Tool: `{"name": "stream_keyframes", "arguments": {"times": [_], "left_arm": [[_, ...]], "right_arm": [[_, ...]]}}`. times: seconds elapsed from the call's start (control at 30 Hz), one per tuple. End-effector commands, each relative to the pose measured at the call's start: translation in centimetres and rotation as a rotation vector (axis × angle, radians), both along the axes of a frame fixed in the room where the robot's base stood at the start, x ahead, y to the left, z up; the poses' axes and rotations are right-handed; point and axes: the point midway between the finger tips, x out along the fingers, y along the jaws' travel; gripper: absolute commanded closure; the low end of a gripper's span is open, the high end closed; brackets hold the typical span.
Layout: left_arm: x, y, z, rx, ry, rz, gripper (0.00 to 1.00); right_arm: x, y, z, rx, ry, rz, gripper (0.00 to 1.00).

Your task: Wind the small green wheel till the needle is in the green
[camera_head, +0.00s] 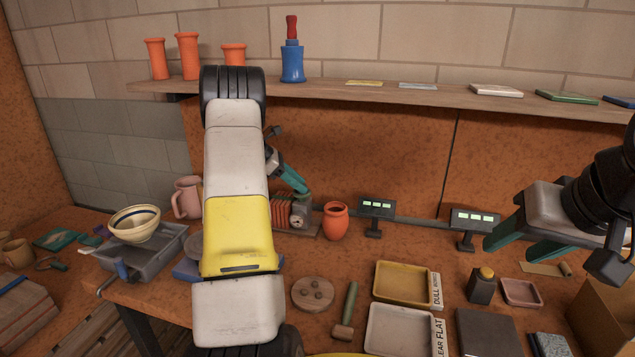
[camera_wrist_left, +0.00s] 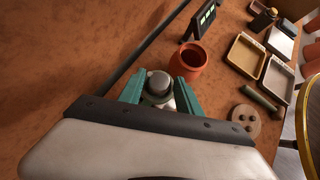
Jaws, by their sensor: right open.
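A small device (camera_head: 283,213) with reddish ribs and a grey end stands at the back of the bench, partly behind my left arm. On its top sits a small greenish wheel (camera_head: 303,197). In the left wrist view, the wheel shows as a green rim around a grey knob (camera_wrist_left: 157,82). My left gripper (camera_head: 302,187) has its teal fingers on either side of the wheel; I cannot tell whether they press on it. I cannot make out a needle or a green zone. My right gripper (camera_head: 515,248) is open and empty above the right of the bench.
An orange-red jar (camera_head: 335,222) stands just right of the device. Two small displays (camera_head: 376,207) with green lights stand further right. A yellow tray (camera_head: 402,284), a mallet (camera_head: 346,310) and a round disc (camera_head: 313,293) lie in front. A shelf (camera_head: 400,94) runs above.

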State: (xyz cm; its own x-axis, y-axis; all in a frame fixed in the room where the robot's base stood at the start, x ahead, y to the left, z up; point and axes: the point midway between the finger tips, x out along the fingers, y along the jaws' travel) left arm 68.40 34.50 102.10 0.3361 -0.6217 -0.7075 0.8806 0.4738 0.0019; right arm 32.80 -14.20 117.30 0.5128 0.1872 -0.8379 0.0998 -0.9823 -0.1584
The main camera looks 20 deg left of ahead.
Motion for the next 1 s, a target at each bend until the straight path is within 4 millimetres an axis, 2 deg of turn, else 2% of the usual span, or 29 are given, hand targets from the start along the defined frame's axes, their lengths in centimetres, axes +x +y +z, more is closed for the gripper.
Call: {"name": "stream_keyframes", "arguments": {"times": [0.37, 0.8, 1.0], "left_arm": [[-0.1, 0.1, 0.1, 0.000, 0.001, 0.001, 0.49], [-2.2, 4.1, 4.6, -0.001, -0.001, 0.002, 0.49], [-2.6, 4.8, 5.5, 0.000, 0.000, 0.000, 0.49]], "right_arm": [[0.0, 0.0, 0.0, 0.000, 0.000, 0.000, 0.49], [0.0, 0.0, 0.0, 0.000, 0.000, 0.000, 0.49], [0.0, 0.0, 0.0, 0.000, 0.000, 0.000, 0.49]]}}
